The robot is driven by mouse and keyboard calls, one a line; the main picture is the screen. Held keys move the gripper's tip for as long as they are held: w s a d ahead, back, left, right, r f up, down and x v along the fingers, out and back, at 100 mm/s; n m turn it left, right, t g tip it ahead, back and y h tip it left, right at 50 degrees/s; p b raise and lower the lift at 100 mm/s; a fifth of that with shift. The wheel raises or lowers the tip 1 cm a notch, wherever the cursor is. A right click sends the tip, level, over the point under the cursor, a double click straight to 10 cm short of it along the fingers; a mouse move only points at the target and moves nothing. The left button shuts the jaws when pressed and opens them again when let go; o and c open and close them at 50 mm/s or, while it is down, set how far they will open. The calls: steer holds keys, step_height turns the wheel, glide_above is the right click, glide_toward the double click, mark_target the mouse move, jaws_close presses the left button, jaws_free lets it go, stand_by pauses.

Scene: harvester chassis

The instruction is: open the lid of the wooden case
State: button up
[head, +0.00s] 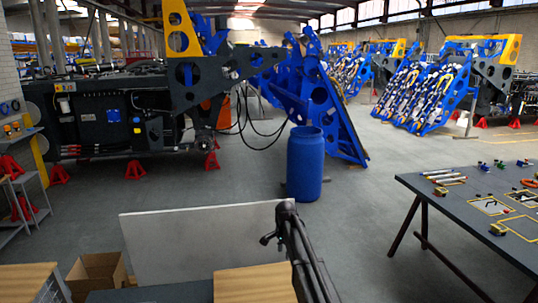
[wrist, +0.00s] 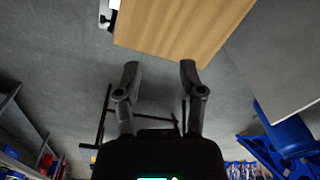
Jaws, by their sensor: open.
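A flat wooden surface (head: 252,284) shows at the bottom middle of the head view, cut off by the frame edge. A second wooden top (head: 27,283) is at the bottom left. I cannot tell which belongs to the wooden case, and no lid seam or handle is clear. In the wrist view a wooden panel (wrist: 180,28) lies beyond the fingertips. My gripper (wrist: 159,70) is open, its two fingers apart with nothing between them. The fingertips overlap little of the panel, and contact is not visible. In the head view my dark arm rises beside the wooden surface.
A pale upright panel (head: 195,242) stands behind the wooden surface. An open cardboard box (head: 97,275) is at the lower left. A blue barrel (head: 304,165) stands on the floor, and a dark workbench (head: 465,205) with small parts is right. The floor between them is clear.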

steer(key=s+d+f+n+b, duration=0.3)
steer(key=s+f+b, duration=0.1)
steer(key=s, duration=0.6)
steer(key=s+d+f+n+b, duration=0.4)
steer(key=s+f+b, duration=0.1)
steer(key=s, duration=0.6)
steer(key=s+d+f+n+b, duration=0.4)
steer(key=s+f+b, duration=0.1)
steer(key=s, duration=0.5)
steer(key=shift+s+d+f, duration=0.2)
steer(key=shift+s+f, duration=0.15)
steer(key=shift+f, duration=0.45)
steer(key=shift+c, duration=0.2)
jaws_close()
